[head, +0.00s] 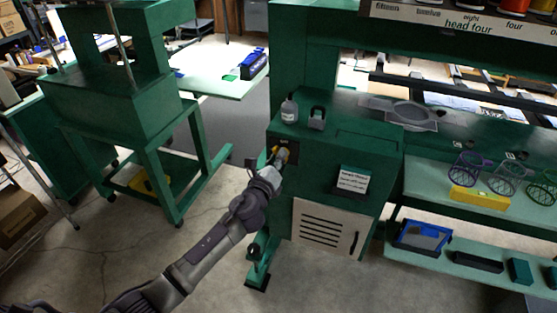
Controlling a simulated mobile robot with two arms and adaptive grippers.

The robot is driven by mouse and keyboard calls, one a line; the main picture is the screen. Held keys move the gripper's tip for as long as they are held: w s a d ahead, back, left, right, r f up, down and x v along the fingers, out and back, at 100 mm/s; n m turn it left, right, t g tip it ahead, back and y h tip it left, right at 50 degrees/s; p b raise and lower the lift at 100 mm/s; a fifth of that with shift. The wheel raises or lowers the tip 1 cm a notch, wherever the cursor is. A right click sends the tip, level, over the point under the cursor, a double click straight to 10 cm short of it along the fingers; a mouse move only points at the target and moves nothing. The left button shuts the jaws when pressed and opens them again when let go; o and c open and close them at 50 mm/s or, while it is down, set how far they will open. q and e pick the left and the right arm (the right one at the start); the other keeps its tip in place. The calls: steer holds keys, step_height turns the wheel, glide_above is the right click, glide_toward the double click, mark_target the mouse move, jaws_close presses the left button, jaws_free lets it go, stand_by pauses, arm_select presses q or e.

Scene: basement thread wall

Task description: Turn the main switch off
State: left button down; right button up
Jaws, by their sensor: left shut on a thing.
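The main switch sits on a small dark plate (291,144) with a small label, on the front left of the green machine cabinet (315,180). My left gripper (279,157) reaches up to this plate from below and is shut on the switch handle. Yellow bits show at the fingertips, but the fingers hide most of the handle. I cannot tell which way the handle is turned. My right gripper is not in view.
A bottle (289,109) and a dark holder (317,118) stand on the cabinet top. A small sign (353,181) is on its front, above a vented panel (324,228). The concrete floor (120,245) at left is mostly free.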

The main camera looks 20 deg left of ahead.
arm_select(q)
steer(key=shift+a+f+n+b, duration=0.1)
steer(key=shift+n+b, duration=0.35)
steer(key=shift+n, duration=1.9)
steer(key=shift+a+f+n+b, duration=0.1)
steer(key=shift+n+b, duration=0.35)
steer(key=shift+n, duration=1.9)
steer(key=c, duration=1.2)
jaws_free()
steer(key=shift+o, duration=0.3)
steer(key=shift+w+d+f, duration=0.1)
steer(key=s, duration=1.2)
steer(key=shift+a, duration=0.25)
